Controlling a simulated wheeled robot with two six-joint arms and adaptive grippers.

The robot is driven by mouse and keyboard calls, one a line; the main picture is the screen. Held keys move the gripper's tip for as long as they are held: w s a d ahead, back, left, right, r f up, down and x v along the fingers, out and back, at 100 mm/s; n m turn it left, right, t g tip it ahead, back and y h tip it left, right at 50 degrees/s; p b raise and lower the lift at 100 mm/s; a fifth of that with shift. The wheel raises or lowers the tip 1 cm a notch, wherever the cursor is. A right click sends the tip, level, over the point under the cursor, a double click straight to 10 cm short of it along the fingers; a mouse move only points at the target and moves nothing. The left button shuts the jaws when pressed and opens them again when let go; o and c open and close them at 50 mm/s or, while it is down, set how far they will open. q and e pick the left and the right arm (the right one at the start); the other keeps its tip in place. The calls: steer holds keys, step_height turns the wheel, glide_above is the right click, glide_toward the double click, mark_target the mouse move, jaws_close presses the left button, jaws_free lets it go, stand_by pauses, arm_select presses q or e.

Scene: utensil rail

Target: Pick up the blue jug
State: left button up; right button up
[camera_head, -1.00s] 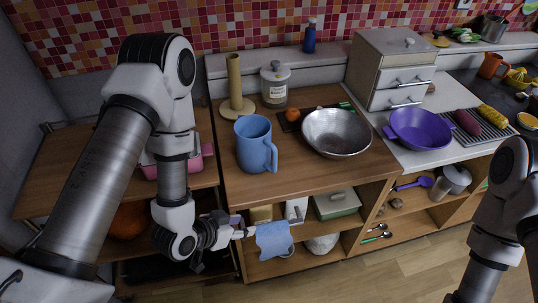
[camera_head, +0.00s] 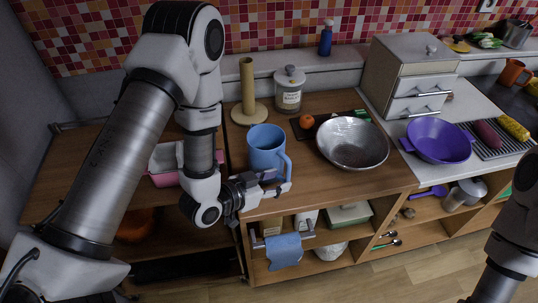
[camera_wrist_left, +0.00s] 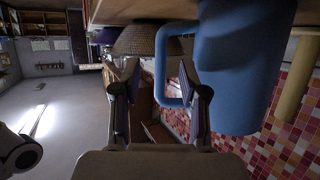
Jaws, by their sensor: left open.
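The blue jug (camera_head: 265,152) stands upright near the front left of the wooden counter, its handle on the right side. My left gripper (camera_head: 279,184) is open and empty at the counter's front edge, just in front of the jug's lower part. I cannot tell whether a finger touches the handle. Only part of my right arm shows at the right edge; its gripper is out of view.
A metal bowl (camera_head: 352,145) stands right of the jug, with an orange fruit (camera_head: 306,121) behind. A wooden towel holder (camera_head: 248,95) and a jar (camera_head: 289,90) stand behind the jug. A blue cloth (camera_head: 284,251) hangs on a rail below the counter front.

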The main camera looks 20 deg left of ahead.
mark_target(287, 168)
arm_select(q)
steer(key=p+x, duration=0.1)
steer(key=x, duration=0.4)
steer(key=shift+a+f+p, duration=0.1)
steer(key=shift+a+p, duration=0.05)
steer(key=shift+p, duration=0.25)
steer(key=shift+w+f, duration=0.1)
jaws_close()
steer(key=shift+r, duration=0.2)
steer(key=shift+r+p, duration=0.5)
steer(key=shift+r, duration=0.05)
steer(key=r+p, duration=0.2)
steer(key=shift+s+r, duration=0.2)
steer(key=shift+r, duration=0.15)
steer(key=s+d+p, duration=0.2)
steer(key=s+p, duration=0.3)
steer(key=s, duration=0.2)
steer(key=s+d+r+p, duration=0.1)
steer(key=s+d+p, duration=0.1)
steer(key=s+p, duration=0.4)
steer(key=shift+s+d, duration=0.25)
steer(key=shift+s, duration=0.85)
